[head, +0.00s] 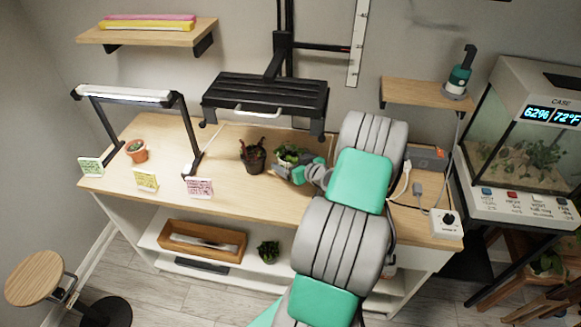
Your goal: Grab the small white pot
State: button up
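A small plant with green leaves (289,152) stands on the wooden bench top, just right of a black pot. Its own pot is mostly hidden behind my gripper, with only a pale bit of rim showing, so I cannot clearly make out the small white pot. My gripper (286,169), dark grey and green, is low over the bench right at this plant's near side. The fingers overlap the pot in the picture. I cannot tell whether they touch it or how far apart they are.
A black pot with a dark plant (253,157) stands close left of my gripper. A terracotta pot (137,151) is under the lamp frame (130,95). Note cards line the front edge. A black shelf unit (265,95) overhangs the bench behind. A control box (445,223) sits right.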

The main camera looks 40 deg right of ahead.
jog(key=c, duration=1.5)
jog(key=shift+c, duration=0.2)
jog(key=shift+r, duration=0.15)
